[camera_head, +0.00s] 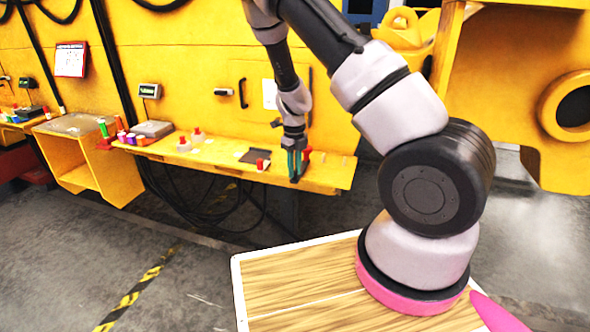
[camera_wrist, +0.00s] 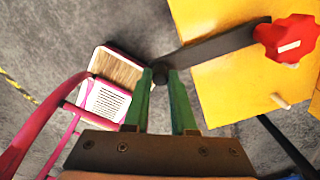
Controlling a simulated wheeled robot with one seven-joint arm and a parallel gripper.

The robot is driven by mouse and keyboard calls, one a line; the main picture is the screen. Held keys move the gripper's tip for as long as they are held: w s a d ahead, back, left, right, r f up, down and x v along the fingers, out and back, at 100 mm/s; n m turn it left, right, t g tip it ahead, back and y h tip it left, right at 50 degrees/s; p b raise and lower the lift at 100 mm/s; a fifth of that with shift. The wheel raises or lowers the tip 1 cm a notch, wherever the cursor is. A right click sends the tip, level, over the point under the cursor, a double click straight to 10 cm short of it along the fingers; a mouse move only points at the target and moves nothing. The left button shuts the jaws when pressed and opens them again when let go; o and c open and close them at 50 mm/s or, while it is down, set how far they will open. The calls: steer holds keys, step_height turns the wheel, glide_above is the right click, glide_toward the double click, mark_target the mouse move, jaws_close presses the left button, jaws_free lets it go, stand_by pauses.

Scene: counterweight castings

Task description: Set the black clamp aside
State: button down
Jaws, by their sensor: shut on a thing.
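In the wrist view the black clamp (camera_wrist: 215,48) is a flat dark bar with a rounded end between my green fingertips. A red lobed knob (camera_wrist: 291,38) with a pale mark shows at the bar's other end, over the yellow ledge. My gripper (camera_wrist: 160,77) is shut on the rounded end. In the head view my gripper (camera_head: 296,178) is at the front edge of the yellow ledge (camera_head: 330,172), towards its right end. There the clamp is small and mostly hidden by the fingers; I cannot tell whether it touches the ledge.
A dark flat piece (camera_head: 250,156) and a small red piece (camera_head: 262,164) are on the ledge left of my gripper. Farther left are clear red-topped items (camera_head: 197,136) and a grey device (camera_head: 153,129). Black cables hang below the ledge. The ledge's right end looks bare.

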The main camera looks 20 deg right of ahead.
steer(key=shift+w+a, duration=0.1)
steer(key=shift+w, duration=0.05)
steer(key=c, duration=0.7)
jaws_free()
step_height(320, 180, up, 11)
steer(key=shift+f, duration=0.1)
